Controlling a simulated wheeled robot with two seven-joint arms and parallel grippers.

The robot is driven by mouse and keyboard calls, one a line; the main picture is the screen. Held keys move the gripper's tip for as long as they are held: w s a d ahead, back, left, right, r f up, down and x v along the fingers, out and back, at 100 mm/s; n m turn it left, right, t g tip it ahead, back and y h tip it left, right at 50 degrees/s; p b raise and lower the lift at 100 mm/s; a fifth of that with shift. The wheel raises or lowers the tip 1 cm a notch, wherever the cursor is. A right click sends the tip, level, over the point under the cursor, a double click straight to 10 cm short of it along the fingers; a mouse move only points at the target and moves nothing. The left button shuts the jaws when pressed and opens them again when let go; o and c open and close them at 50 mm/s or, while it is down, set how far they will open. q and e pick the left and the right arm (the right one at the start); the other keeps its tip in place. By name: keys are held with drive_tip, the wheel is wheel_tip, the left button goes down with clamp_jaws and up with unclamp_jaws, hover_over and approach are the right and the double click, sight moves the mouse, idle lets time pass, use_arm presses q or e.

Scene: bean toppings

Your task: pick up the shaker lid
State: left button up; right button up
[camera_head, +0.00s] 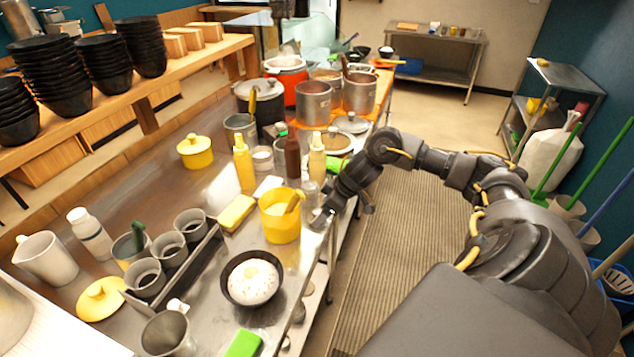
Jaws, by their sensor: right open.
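My right gripper (321,217) is open at the right edge of the steel counter, just right of a yellow tub (279,225) with a utensil in it. Nothing clearly shows between its fingers. I cannot tell for sure which thing is the shaker lid. A small white piece (178,306) lies by the rim of a steel cup (167,335) at the front. A yellow lid-like piece (101,299) lies at the front left. A white bottle (90,236) stands behind it. My left gripper is not in view.
A black bowl of white food (251,279) sits in front of the yellow tub. Yellow bottles (243,162) and a brown bottle (292,156) stand behind it. A cup rack (205,255) is left. The floor mat (400,235) is clear.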

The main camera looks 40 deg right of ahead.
sight(319, 212)
drive_tip(key=x, duration=0.4)
drive_tip(key=shift+w+d+f+p, duration=0.15)
drive_tip(key=shift+w+f+p, duration=0.15)
drive_tip(key=shift+f+p, duration=0.1)
drive_tip(key=shift+r, duration=0.1)
drive_tip(key=c, duration=0.7)
